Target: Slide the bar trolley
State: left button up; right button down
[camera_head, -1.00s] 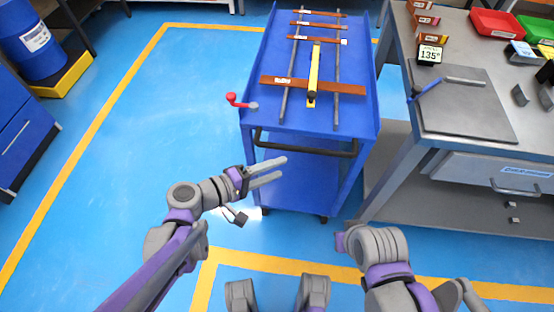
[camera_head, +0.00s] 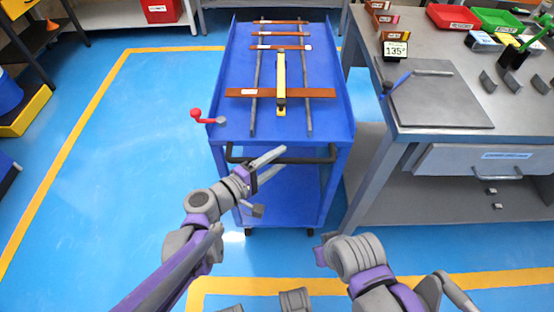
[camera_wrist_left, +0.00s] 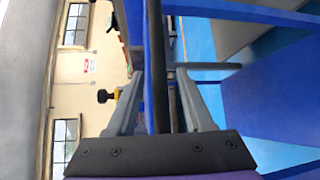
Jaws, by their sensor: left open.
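The blue bar trolley (camera_head: 233,60) stands in the upper middle of the head view, with a dark handle (camera_head: 318,160) across its near end. Several copper-brown bars lie across two dark rails on its top, with a yellow piece (camera_head: 281,85) in the middle. A red-knobbed lever (camera_head: 205,118) sticks out at its left side. My left gripper (camera_head: 284,159) is open at the handle. In the left wrist view, a dark bar (camera_wrist_left: 173,85) runs between the spread fingers (camera_wrist_left: 158,95); contact cannot be told.
A grey workbench (camera_head: 390,150) with a drawer (camera_head: 470,163), red bin (camera_head: 453,17) and green bin (camera_head: 500,20) stands close to the trolley's right. Blue floor (camera_head: 110,170) with yellow lines is open to the left. A shelf or bench stands at the back.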

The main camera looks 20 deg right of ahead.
pick_arm(q)
jog(key=shift+d, duration=0.1)
grip_shut()
dwell(1.4)
